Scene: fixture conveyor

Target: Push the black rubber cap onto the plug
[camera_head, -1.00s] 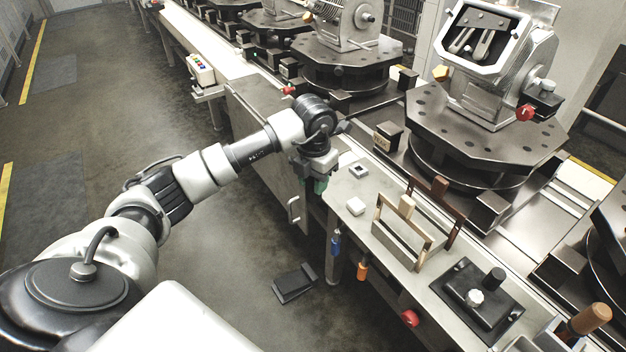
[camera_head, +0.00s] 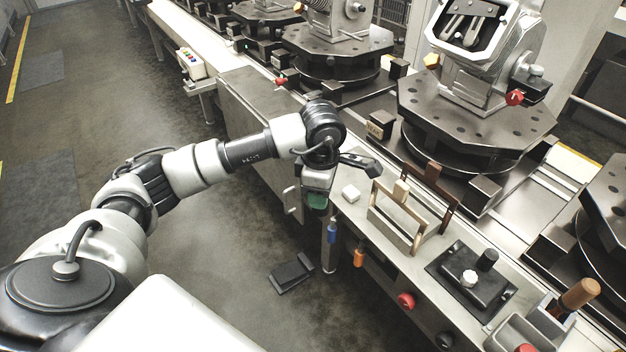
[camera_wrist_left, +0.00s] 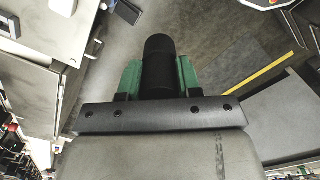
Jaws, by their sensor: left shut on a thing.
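My left gripper (camera_head: 317,203), with green finger pads, hangs at the left edge of the bench. In the left wrist view its fingers (camera_wrist_left: 160,80) are shut on a black cylinder (camera_wrist_left: 159,62), which looks like the black rubber cap. I cannot tell which is the plug. My right gripper is not in view.
A grey bin (camera_head: 515,335) stands at the lower right. Turntables with machines (camera_head: 475,110) line the back.

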